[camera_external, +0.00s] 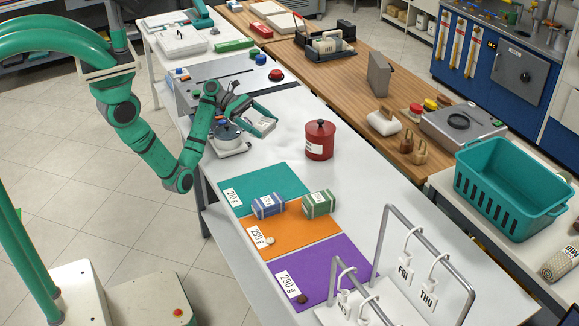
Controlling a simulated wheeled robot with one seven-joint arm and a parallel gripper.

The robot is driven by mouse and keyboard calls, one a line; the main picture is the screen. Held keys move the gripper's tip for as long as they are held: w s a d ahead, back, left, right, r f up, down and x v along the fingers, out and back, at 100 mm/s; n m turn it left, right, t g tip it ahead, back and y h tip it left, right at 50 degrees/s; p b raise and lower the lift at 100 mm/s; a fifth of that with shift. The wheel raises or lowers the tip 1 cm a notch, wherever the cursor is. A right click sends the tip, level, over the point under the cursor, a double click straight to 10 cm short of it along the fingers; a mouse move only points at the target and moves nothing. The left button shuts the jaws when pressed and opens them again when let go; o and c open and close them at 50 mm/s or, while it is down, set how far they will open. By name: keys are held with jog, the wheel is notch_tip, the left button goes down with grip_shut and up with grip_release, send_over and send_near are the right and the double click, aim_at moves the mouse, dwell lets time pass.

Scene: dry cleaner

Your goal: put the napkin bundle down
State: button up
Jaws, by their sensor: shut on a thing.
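My gripper (262,122) is up over the white table, just right of a scale (228,138). It is shut on a small pale napkin bundle (266,125), held above the table and partly covered by the fingers. A blue banded bundle (268,206) lies on the orange mat (297,240) near its far edge. A green banded bundle (318,204) lies to its right, at that mat's far right corner. The teal mat (262,185) looks bare apart from its weight label. The purple mat (325,268) has a label and a small dark round object.
A red canister (320,140) stands right of my gripper. A metal hanger rack (395,260) with day tags stands at the near end. A teal basket (512,190) is on the side counter.

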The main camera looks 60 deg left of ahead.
jog(key=s+a, duration=0.1)
jog(key=a, duration=0.4)
jog(key=s+a+n+t+y, duration=0.1)
jog(key=s+a, duration=0.1)
jog(key=a, duration=0.3)
jog(key=s+a+n+t, duration=0.1)
jog(key=a, duration=0.5)
jog(key=shift+s+a+y, duration=0.1)
jog(key=shift+s+y, duration=0.1)
jog(key=shift+y, duration=0.2)
jog(key=w+a+f, duration=0.1)
jog(key=w+f, duration=0.1)
jog(key=w, duration=0.2)
jog(key=w+a+f, duration=0.2)
jog(key=w+f, duration=0.1)
jog(key=w+a+f, duration=0.2)
jog(key=w+f, duration=0.1)
jog(key=w, duration=0.1)
jog(key=shift+w+f, duration=0.1)
jog(key=shift+w, duration=0.2)
jog(key=shift+w+a+f, duration=0.2)
jog(key=shift+w+f, duration=0.5)
jog(key=shift+f, duration=1.65)
jog(key=shift+f, duration=0.25)
